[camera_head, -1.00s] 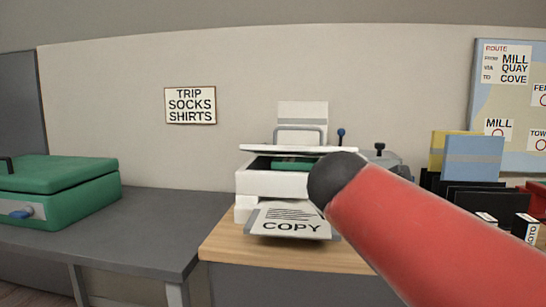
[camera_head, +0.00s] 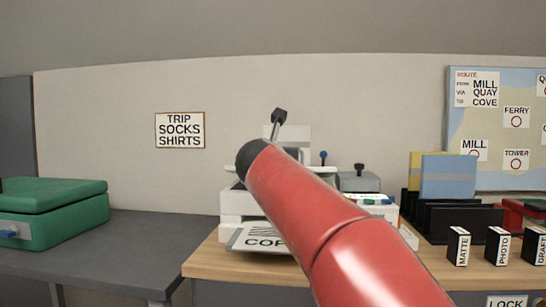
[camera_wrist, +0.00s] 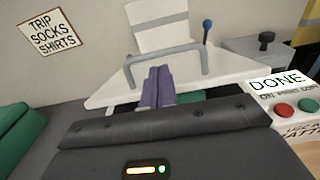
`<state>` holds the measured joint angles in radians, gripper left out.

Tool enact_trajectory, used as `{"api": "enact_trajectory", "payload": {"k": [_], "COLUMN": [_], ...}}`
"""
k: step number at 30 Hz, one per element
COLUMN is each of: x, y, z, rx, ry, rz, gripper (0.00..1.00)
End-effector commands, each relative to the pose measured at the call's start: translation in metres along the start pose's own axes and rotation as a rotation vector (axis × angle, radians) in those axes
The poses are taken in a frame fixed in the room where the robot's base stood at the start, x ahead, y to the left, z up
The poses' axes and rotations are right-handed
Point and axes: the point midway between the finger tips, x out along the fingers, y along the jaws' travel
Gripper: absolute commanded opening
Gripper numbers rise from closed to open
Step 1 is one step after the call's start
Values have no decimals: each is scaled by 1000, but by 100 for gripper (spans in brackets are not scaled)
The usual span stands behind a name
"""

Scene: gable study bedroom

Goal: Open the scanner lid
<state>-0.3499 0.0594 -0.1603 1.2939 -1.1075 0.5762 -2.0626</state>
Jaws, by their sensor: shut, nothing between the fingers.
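The white scanner (camera_head: 238,203) stands on the wooden desk, mostly hidden behind my red arm in the head view. Its white lid (camera_wrist: 218,84) shows in the wrist view, with a grey bar handle (camera_wrist: 166,54) and a white panel standing behind. Something green (camera_wrist: 194,96) shows under the lid's front edge. My gripper (camera_wrist: 160,70) is shut and empty, its purple fingers pointing at the handle. The tips appear just below the bar, within the handle's outline; I cannot tell if they touch it. The fingers are hidden in the head view.
A panel marked DONE (camera_wrist: 278,84) with red and green buttons sits right of the lid. A blue-knobbed lever (camera_wrist: 207,30) and a grey box (camera_head: 358,182) stand behind. A green case (camera_head: 55,212) is left; folders (camera_head: 447,177) and small labelled boxes (camera_head: 459,246) are right.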

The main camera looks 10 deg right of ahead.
Motion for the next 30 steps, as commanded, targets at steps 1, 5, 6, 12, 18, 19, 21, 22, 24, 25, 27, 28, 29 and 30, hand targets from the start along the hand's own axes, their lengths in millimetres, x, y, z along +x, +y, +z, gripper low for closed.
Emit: {"api": "enact_trajectory", "payload": {"k": [1,5,6,12,18,19,21,22,24,25,27,28,29,30], "x": [6,13,14,14,14,14,15,16,17,17,17,18,18,18], "y": [0,-1,0,0,0,0,0,0,0,0,0,0,-1,-1], "z": [0,0,0,0,2,3,7,10,12,12,13,14,15,16], "rx": [0,0,0,1,1,1,1,1,0,0,0,0,0,0], "ry": [0,0,0,0,0,0,0,0,0,0,0,0,0,0], "rz": [-2,-1,0,0,0,0,0,-1,-1,0,0,0,0,0], "gripper": [0,0,0,0,0,0,0,0,0,0,0,0,0,0]}}
